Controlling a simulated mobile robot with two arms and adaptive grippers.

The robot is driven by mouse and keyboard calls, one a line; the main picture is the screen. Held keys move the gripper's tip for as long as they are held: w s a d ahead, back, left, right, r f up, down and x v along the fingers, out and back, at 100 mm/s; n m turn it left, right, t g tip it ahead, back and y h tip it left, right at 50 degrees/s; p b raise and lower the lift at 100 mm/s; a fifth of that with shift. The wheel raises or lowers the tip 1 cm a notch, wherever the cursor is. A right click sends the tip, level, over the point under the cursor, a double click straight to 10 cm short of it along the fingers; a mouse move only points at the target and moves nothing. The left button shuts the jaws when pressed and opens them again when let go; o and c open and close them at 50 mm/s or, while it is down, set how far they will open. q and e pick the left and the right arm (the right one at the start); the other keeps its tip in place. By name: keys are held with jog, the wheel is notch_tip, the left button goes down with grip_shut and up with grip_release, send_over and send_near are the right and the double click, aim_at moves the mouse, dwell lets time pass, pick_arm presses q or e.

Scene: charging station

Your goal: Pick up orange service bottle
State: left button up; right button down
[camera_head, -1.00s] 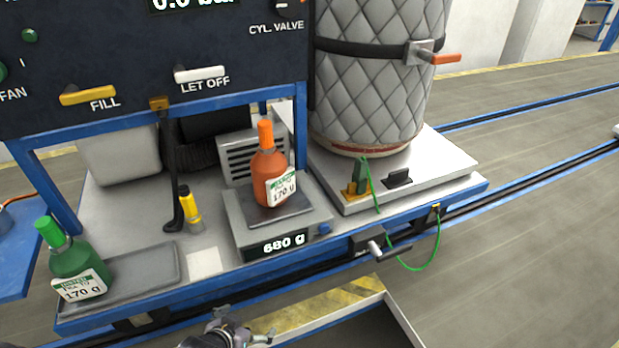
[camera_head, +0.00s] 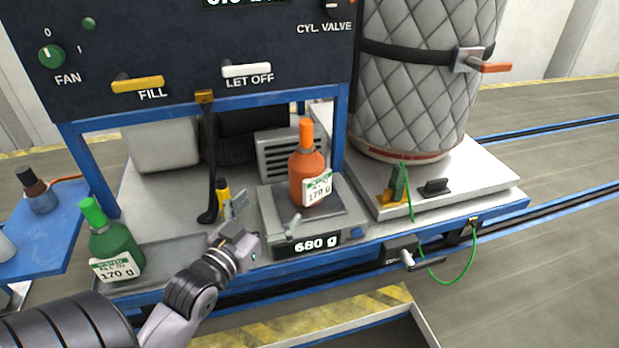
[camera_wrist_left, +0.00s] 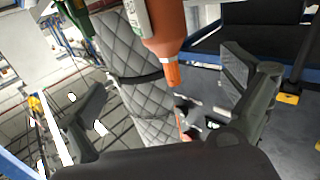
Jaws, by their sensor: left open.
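The orange service bottle (camera_head: 308,176) stands upright on the scale (camera_head: 272,219), whose display reads 680 g. It has an orange cap and a white label reading 170 g. My left gripper (camera_head: 262,218) is open and empty in front of the scale, to the left of the bottle and apart from it. In the left wrist view the bottle (camera_wrist_left: 168,34) hangs neck-down in the picture, beyond the gap between the open fingers (camera_wrist_left: 168,108). My right gripper is not in view.
A green bottle (camera_head: 113,245) stands on the grey tray (camera_head: 175,262) at left. A yellow tool (camera_head: 223,192) and a black hose (camera_head: 209,165) are behind my left gripper. A quilted cylinder (camera_head: 415,85) stands at right. The control panel (camera_head: 180,50) overhangs the back.

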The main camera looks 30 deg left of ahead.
aim_at(301, 164)
pick_arm(q)
jog(key=w, duration=0.4)
jog(key=w+a+p, duration=0.1)
jog(key=w, duration=0.3)
jog(key=w+p, duration=0.1)
jog(key=w, duration=0.3)
jog(key=shift+a+r, duration=0.2)
jog(key=shift+r, duration=0.05)
jog(key=w, duration=0.1)
jog(key=w+p, duration=0.1)
jog(key=w, duration=0.1)
jog(key=w+a, duration=0.1)
jog(key=w, duration=0.1)
jog(key=shift+r, duration=0.3)
jog(key=shift+w+f, duration=0.1)
jog(key=shift+w, duration=0.1)
jog(key=shift+s, duration=0.1)
jog(key=shift+c, duration=0.3)
jog(key=c, duration=2)
jog(key=shift+c, duration=0.2)
